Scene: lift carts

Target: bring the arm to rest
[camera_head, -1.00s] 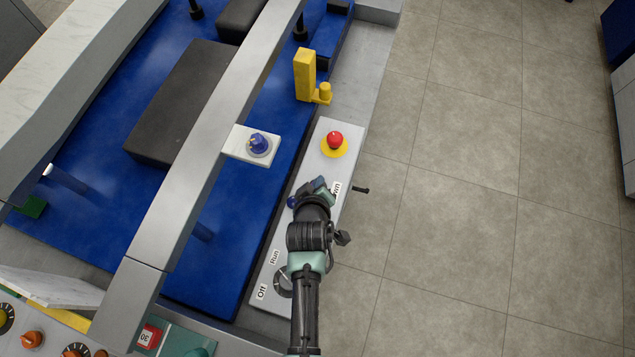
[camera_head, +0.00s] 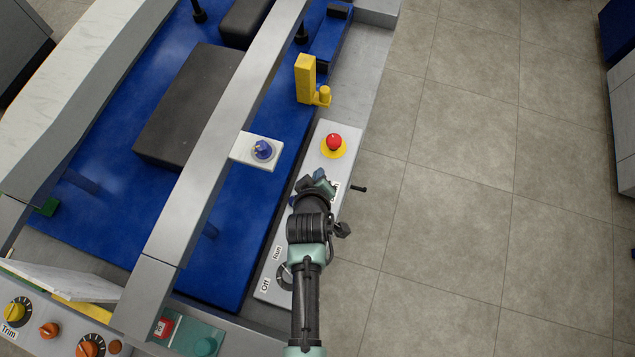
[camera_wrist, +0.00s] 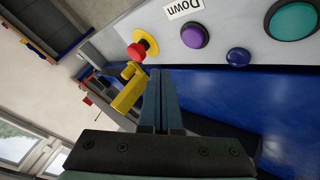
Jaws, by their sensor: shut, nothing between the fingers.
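My gripper (camera_head: 318,183) is above the light grey control panel (camera_head: 326,134) along the edge of the blue lift platform. Its fingers are together and empty in the wrist view (camera_wrist: 160,98). My arm reaches up from the bottom of the head view and hides part of the panel, including some of its buttons. The wrist view shows the panel with a purple button (camera_wrist: 194,36), a teal button (camera_wrist: 294,21), a smaller blue button (camera_wrist: 238,57) and a "Down" label (camera_wrist: 184,8). No button touches the fingertips in that view.
A red stop button (camera_head: 334,142) sits on the panel beyond my gripper. A yellow post (camera_head: 305,78) stands behind it. A grey rail (camera_head: 222,135) with a blue knob (camera_head: 262,149) crosses left of my arm. Open tiled floor (camera_head: 470,190) lies to the right.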

